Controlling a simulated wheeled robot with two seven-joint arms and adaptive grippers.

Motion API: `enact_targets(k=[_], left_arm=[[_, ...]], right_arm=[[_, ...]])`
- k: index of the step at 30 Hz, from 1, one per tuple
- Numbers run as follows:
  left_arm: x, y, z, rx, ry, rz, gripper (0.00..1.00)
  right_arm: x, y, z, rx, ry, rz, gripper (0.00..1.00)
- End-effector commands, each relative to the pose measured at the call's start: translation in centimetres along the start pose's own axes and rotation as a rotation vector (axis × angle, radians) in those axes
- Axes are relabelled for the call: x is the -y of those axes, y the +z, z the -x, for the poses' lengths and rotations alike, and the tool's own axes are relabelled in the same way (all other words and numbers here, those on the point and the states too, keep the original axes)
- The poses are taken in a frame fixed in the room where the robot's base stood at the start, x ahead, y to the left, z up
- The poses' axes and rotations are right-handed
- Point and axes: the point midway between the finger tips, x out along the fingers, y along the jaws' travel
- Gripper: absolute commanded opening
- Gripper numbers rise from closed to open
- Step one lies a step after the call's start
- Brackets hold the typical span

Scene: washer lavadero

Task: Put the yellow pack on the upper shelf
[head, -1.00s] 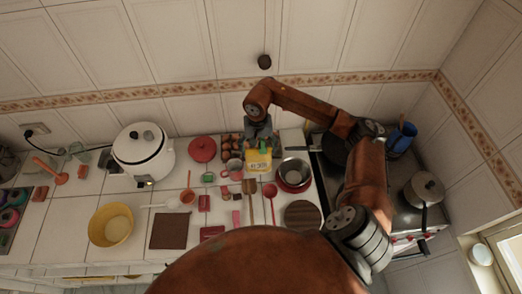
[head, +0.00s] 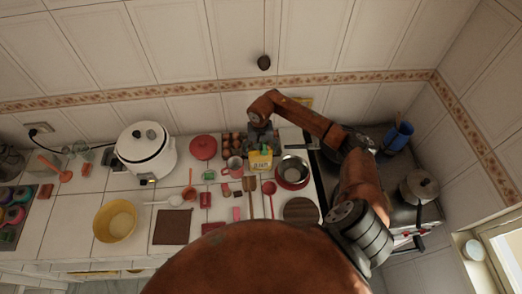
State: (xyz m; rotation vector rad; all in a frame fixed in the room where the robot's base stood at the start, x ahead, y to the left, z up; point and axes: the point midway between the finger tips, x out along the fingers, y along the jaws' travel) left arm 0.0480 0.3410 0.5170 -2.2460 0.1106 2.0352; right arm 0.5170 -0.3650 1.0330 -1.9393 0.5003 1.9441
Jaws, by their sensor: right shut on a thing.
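The yellow pack (head: 260,160) is over the back part of the white tiled counter, between the mugs and the metal bowl. My right gripper (head: 261,147) is shut on the pack from behind and above. The fingertips are partly hidden, and I cannot tell whether the pack touches the counter. No upper shelf shows in this view. My left gripper is not in view.
A white rice cooker (head: 145,150), a red lid (head: 203,147) and a metal bowl (head: 293,167) stand near the pack. A yellow bowl (head: 117,220) is at the front left. The stove with a pot (head: 419,186) is on the right.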

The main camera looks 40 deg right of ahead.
Motion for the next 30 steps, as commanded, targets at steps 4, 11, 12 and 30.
enact_targets(k=[4,11,12,30], left_arm=[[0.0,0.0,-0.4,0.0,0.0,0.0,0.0],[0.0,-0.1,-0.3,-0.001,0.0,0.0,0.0],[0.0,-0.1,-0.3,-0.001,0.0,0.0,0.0],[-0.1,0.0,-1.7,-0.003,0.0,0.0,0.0]], right_arm=[[0.0,0.0,-0.3,-0.001,0.0,0.001,0.78],[0.0,0.0,-0.2,0.0,0.0,0.0,0.94],[0.0,0.0,-0.2,0.0,0.0,0.0,0.94],[-0.1,-0.2,4.1,-0.006,0.001,0.001,0.94]])
